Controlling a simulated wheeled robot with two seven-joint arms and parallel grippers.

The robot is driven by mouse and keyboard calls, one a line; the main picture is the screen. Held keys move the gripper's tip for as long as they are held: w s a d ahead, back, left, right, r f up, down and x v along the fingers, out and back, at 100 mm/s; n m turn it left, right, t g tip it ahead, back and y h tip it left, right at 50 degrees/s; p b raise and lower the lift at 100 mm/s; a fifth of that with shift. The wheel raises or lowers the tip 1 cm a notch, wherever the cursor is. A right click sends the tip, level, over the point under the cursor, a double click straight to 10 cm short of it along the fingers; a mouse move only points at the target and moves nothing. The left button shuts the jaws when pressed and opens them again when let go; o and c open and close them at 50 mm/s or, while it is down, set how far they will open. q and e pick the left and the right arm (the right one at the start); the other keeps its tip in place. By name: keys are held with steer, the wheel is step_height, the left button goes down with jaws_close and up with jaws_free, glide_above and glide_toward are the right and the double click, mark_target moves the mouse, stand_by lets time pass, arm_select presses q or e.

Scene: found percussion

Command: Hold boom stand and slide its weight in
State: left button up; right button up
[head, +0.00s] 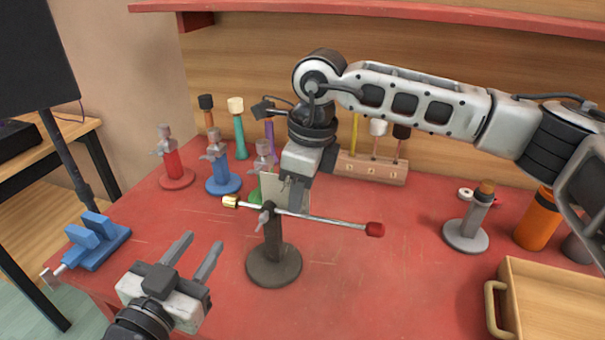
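The boom stand has a dark round base and post (274,262) and stands upright on the red table. Its thin silver boom (325,219) crosses the post top, sloping slightly down to the right. I cannot tell which is the weight. My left gripper (206,245) is open and empty, in front and left of the stand. My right gripper (292,205) points down at the boom just right of the post. Its fingers overlap, so its grip is unclear.
Red (172,166) and blue (220,172) stands are behind left, and a blue vise-like block (97,240) is at the left edge. A grey stand (467,232), orange bottle (538,222) and wooden tray (507,280) are at right. The table front centre is clear.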

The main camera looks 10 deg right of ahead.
steer(key=shift+f, duration=0.1)
jaws_close()
stand_by(0.9)
